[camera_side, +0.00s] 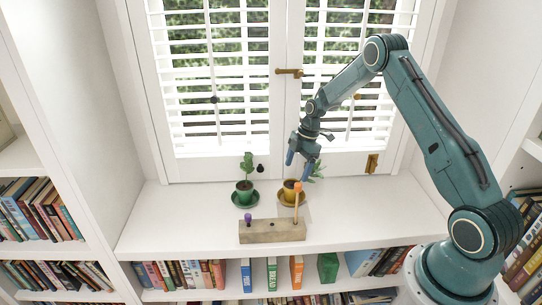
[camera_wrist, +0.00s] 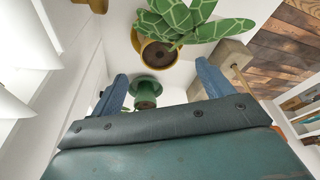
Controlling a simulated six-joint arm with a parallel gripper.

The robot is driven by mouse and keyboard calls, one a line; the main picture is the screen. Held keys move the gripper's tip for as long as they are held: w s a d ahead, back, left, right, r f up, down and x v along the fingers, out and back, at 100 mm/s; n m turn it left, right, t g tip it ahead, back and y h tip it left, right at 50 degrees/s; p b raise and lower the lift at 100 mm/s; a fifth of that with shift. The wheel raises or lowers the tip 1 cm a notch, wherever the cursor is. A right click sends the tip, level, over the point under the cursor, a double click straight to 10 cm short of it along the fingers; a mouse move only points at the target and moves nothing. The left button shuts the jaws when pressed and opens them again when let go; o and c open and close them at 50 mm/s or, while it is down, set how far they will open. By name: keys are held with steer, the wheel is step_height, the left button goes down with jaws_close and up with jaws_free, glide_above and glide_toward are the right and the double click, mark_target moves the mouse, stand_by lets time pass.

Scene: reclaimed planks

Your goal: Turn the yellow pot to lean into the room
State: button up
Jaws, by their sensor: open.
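The yellow pot (camera_side: 291,192) stands upright on a yellow saucer on the white sill. Its plant (camera_side: 316,172) shows to the right of the pot, partly behind my gripper. In the wrist view the yellow pot (camera_wrist: 160,57) is at the top centre, and its broad patterned leaves (camera_wrist: 185,20) spread up and right. My gripper (camera_side: 298,168) is open above the yellow pot, fingers pointing down, with nothing seen between them. In the wrist view the green pot (camera_wrist: 145,94) shows between the fingers (camera_wrist: 161,72). I cannot tell the exact gap to the yellow pot.
A green pot (camera_side: 244,189) with a plant stands left on a green saucer. A wooden block (camera_side: 272,232) lies in front, with a purple knob (camera_side: 248,218) and an upright orange-tipped stick (camera_side: 298,194) close to the yellow pot. Shuttered windows stand behind. The sill's right side is clear.

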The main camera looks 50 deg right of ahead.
steer(key=v, duration=0.6)
steer(key=shift+r, duration=0.2)
steer(key=s+a+r+m+t+h, duration=0.1)
steer(key=s+a+r+m, duration=0.1)
steer(key=s+a+r, duration=0.35)
steer(key=s+a+r+m, duration=0.2)
steer(key=a+r, duration=0.1)
steer(key=r, duration=0.6)
steer(key=s+a+r+m+t+h, duration=0.1)
steer(key=s+a+r+m, duration=0.1)
steer(key=s+a+r, duration=0.4)
steer(key=s+a+r+m+t, duration=0.1)
steer(key=s+m, duration=0.3)
steer(key=s, duration=0.5)
steer(key=s+a+r+m+t+h, duration=0.1)
steer(key=s+a+m, duration=0.3)
steer(key=s, duration=0.5)
steer(key=shift+a+r+t, duration=0.2)
steer(key=shift+r+t, duration=0.1)
steer(key=shift+r, duration=0.4)
